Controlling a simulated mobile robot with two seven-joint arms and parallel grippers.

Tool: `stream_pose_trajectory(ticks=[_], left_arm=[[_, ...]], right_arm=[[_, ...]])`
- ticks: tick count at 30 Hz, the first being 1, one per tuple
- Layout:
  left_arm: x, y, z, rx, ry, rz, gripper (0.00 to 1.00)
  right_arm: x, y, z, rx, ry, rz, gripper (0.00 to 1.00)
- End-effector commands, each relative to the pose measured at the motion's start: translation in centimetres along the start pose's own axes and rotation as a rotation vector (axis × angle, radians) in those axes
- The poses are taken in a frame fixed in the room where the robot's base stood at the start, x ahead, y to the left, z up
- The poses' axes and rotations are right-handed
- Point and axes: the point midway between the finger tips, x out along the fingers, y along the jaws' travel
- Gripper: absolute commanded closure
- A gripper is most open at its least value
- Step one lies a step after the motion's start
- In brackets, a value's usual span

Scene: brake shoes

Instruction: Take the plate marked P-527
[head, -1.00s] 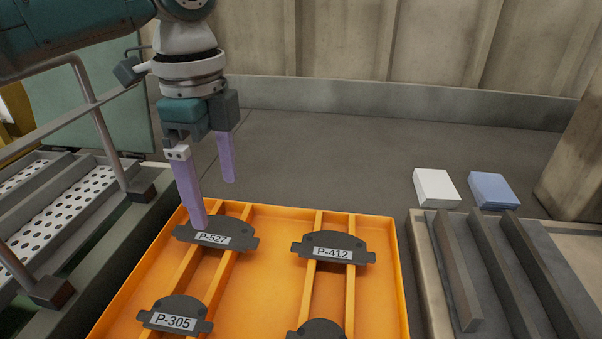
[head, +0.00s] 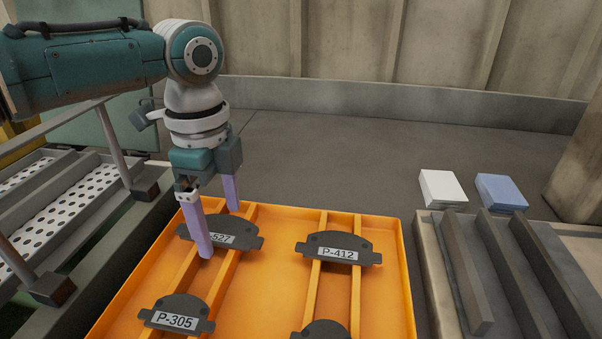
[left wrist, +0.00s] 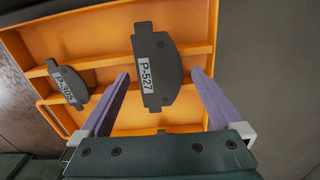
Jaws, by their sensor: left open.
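The dark grey plate marked P-527 (head: 243,232) lies across the ribs at the far left of the orange tray (head: 280,318). My left gripper (head: 219,232) is open over it, and one purple finger hides part of its label in the head view. In the left wrist view the plate P-527 (left wrist: 161,85) sits between the two spread fingers of my left gripper (left wrist: 163,85), with gaps on both sides. The plate still rests on the ribs. My right gripper is not in view.
Plates P-305 (head: 177,315) and P-412 (head: 338,247) and a partly seen one (head: 325,330) lie in the same tray. White (head: 441,187) and blue (head: 500,190) stacks stand right. A slotted grey rack (head: 500,270) is at right; perforated trays (head: 50,220) are at left.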

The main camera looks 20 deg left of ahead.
Motion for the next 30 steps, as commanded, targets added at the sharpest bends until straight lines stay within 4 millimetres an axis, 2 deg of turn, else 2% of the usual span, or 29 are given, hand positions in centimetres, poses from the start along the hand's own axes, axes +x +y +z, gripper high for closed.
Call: stream_pose_trajectory(ticks=[15,30], left_arm=[[0.39,0.01,-0.02,0.0,0.001,0.0,0.0],[0.38,0.01,-0.01,0.0,0.0,0.0,0.55]], right_arm=[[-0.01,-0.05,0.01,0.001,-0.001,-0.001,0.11],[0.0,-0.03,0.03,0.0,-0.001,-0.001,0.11]])
